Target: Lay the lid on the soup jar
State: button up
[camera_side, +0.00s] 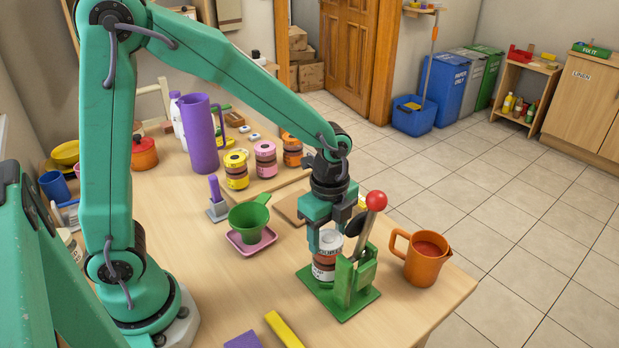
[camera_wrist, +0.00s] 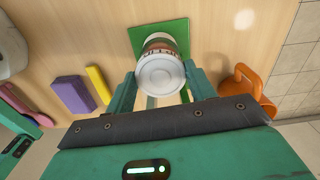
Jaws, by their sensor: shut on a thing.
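My gripper (camera_side: 329,238) is shut on the white round lid (camera_wrist: 160,75), with one finger on each side of it in the wrist view. The soup jar (camera_side: 323,268), brown with a pale label, stands upright on the green base plate of a lever press. The lid is directly over the jar's top and hides it in the wrist view, where the jar's side (camera_wrist: 160,44) shows beyond the lid. I cannot tell whether lid and jar touch.
The green lever press (camera_side: 356,279) with a red knob (camera_side: 376,200) rises close beside my gripper. An orange jug (camera_side: 425,260) stands to the right. A yellow bar (camera_side: 284,330) and purple block (camera_side: 243,340) lie at the front.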

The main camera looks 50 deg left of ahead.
aim_at(327, 238)
jog(key=shift+f, duration=0.5)
jog(key=o, duration=1)
jog(key=shift+o, duration=0.2)
jog(key=shift+r, duration=0.1)
jog(key=shift+r, duration=2.45)
jog(key=shift+r, duration=0.1)
notch_tip(327, 238, up, 8)
jog(key=shift+f, duration=0.2)
